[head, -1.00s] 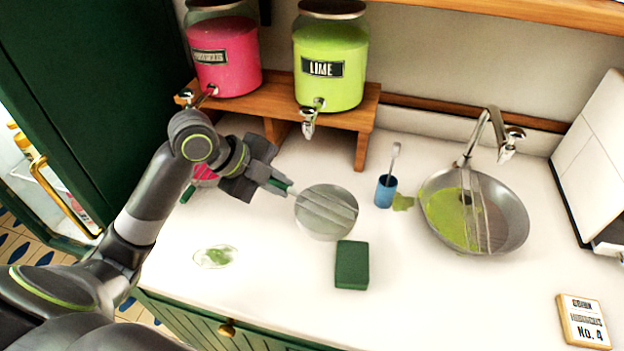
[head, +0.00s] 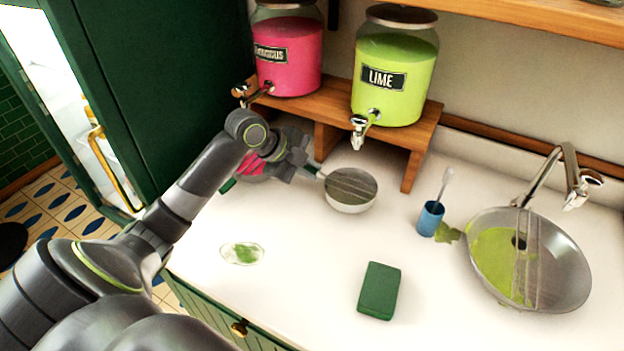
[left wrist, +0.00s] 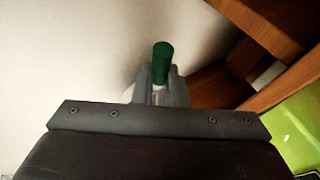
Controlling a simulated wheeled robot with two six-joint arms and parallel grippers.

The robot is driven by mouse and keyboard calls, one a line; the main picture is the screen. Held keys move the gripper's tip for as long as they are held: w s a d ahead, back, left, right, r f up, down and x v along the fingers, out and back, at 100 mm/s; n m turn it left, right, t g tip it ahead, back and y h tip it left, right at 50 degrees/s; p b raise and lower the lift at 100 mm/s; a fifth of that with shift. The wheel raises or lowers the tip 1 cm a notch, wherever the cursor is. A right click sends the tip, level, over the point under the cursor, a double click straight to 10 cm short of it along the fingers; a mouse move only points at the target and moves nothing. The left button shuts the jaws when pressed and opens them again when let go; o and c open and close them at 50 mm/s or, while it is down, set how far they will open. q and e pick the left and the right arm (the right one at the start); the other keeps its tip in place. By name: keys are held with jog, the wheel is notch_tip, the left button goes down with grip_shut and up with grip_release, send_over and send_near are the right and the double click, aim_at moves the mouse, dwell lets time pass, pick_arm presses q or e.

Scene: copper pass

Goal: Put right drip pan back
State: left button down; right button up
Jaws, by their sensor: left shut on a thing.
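The right drip pan (head: 350,190) is a round, pale dish with a grey slotted grate. It is below and in front of the lime dispenser's tap (head: 359,131). My left gripper (head: 317,174) is at its left side, shut on its green handle, which shows upright between the fingers in the left wrist view (left wrist: 163,62). The fingers hide most of the handle in the head view. I cannot tell whether the pan touches the counter. The lime dispenser (head: 395,75) stands on a wooden stand (head: 422,125). My right gripper is not in view.
Another drip pan (head: 255,167) with pink liquid sits partly behind my left arm. A green sponge (head: 379,291), a blue cup (head: 430,219) with a utensil, and a round sink (head: 565,275) with green liquid are to the right. A green-smeared patch (head: 242,253) lies in front.

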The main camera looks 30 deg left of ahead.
pick_arm(q)
notch_tip(320, 180, down, 3)
jog(key=shift+d+f, duration=0.1)
jog(key=shift+f, duration=0.1)
jog(key=shift+f, duration=0.2)
jog(key=c, duration=1.5)
grip_release()
jog(key=shift+o, duration=0.2)
jog(key=shift+r, duration=0.15)
